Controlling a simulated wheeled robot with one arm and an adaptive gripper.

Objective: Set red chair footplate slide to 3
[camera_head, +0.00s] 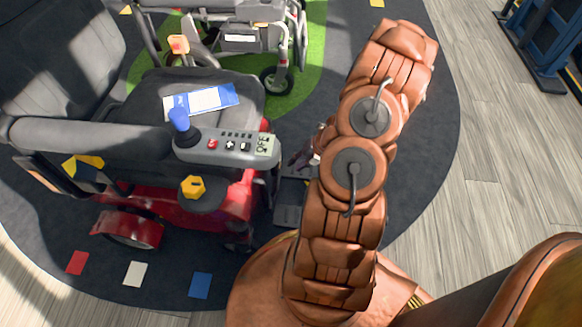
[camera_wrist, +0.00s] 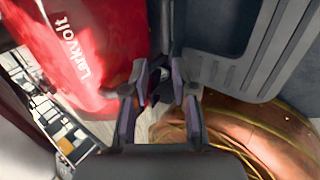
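The red chair (camera_head: 215,205) stands at the left in the head view, with a blue joystick knob and a display reading OFF. Its dark grey footplate (camera_head: 289,213) is low in front, partly behind my arm. In the wrist view the ribbed footplate (camera_wrist: 235,45) fills the upper right, beside the red body (camera_wrist: 90,45) lettered Larkvolt. My gripper (camera_wrist: 161,82) is low by the footplate, its two fingers on either side of a small dark part below a dark upright bar (camera_wrist: 166,25). I cannot tell whether they touch it. No slide scale or number is readable.
A second wheelchair (camera_head: 240,38) stands behind on a green patch. A yellow knob (camera_head: 193,187) sticks out from the red chair's near side. A blue rack (camera_head: 545,45) is at the upper right. The wooden floor (camera_head: 480,170) at right is clear.

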